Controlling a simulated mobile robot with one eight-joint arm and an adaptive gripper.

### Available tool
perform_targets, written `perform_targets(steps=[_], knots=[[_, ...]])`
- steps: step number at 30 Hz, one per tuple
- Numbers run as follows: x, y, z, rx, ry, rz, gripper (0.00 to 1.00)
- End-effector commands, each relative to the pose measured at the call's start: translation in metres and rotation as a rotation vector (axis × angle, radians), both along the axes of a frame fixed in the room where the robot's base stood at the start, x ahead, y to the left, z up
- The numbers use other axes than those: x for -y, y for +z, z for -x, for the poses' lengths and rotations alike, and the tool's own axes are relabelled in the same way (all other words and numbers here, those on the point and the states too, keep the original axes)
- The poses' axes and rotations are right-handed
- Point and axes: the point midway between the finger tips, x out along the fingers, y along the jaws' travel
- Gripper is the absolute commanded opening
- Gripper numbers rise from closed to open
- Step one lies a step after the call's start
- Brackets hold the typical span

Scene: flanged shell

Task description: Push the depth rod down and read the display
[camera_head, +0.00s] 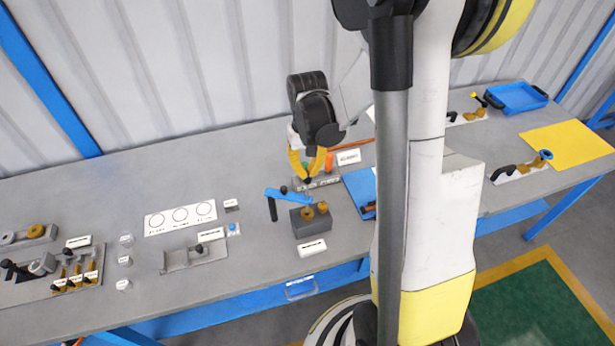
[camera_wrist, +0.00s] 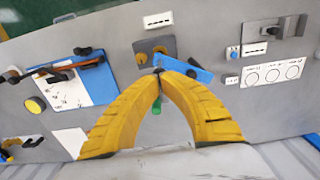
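My gripper (camera_head: 307,178) has two yellow fingers pointing down over the middle of the bench. In the wrist view its fingertips (camera_wrist: 160,64) come together, with no clear gap. A small green piece (camera_wrist: 157,105) shows between the fingers behind the tips. A grey block with brass round parts (camera_head: 311,221) stands just in front of the gripper. A blue bar with a dark handle (camera_head: 287,195) lies beside and over it. A small grey plate with dark marks (camera_head: 326,181) lies behind; I cannot tell if it is the display. I cannot make out the depth rod for sure.
A white card with three circles (camera_head: 180,217) and a grey bracket (camera_head: 193,257) lie to the left. A blue board (camera_head: 360,190) lies right of the gripper, partly hidden by my arm. A blue tray (camera_head: 516,97) and yellow sheet (camera_head: 568,147) are far right.

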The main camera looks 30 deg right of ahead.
Motion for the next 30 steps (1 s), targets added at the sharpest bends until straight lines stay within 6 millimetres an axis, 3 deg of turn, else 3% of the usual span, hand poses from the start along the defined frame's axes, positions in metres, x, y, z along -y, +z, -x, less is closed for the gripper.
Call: perform_targets(steps=[30], knots=[[0.000,-0.027,0.000,0.000,0.000,0.000,0.00]])
